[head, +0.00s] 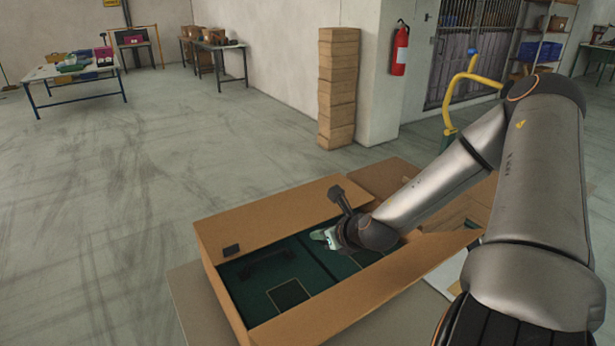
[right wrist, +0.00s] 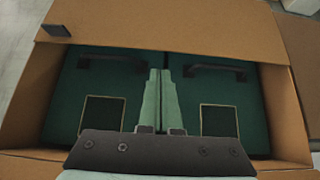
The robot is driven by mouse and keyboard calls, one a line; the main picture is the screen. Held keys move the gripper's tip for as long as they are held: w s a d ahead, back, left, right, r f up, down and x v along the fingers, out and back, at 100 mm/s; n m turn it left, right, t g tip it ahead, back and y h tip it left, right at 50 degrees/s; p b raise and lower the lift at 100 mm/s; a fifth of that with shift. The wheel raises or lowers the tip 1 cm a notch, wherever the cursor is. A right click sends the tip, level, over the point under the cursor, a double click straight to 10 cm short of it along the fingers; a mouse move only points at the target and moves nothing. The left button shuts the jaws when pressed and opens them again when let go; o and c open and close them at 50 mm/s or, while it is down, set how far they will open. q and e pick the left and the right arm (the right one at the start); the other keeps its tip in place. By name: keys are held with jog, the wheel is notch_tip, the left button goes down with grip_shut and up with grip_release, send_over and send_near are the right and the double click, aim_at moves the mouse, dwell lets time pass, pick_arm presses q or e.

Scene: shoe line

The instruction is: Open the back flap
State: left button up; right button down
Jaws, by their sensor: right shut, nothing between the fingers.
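A large cardboard carton (head: 205,262) stands open below me, with dark green cases (head: 265,290) with black handles inside. Its back flap (head: 270,215) is a brown panel along the far side, with a small black tab (head: 231,250) near its inner edge. It appears to cover the far strip of the opening; its exact tilt is unclear. The flap (right wrist: 160,25) also spans the top of the right wrist view. My right gripper (head: 319,236) is shut and empty over the opening, apart from the flap. Its pale green fingers (right wrist: 161,76) point toward the flap. My left gripper is not in view.
A near cardboard panel (head: 370,290) edges the carton's front. Flat cardboard (head: 375,178) lies behind it. A stack of cartons (head: 338,90) stands by a wall with a fire extinguisher (head: 400,48). Tables (head: 72,74) are far off; the left floor is clear.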

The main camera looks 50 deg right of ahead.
jog(key=b+x, duration=0.3)
jog(key=x, duration=0.4)
jog(key=shift+w+f, duration=0.15)
jog(key=shift+f, duration=0.2)
jog(key=shift+w+d+f, duration=0.2)
jog(key=shift+w, duration=0.25)
jog(key=shift+r, duration=0.15)
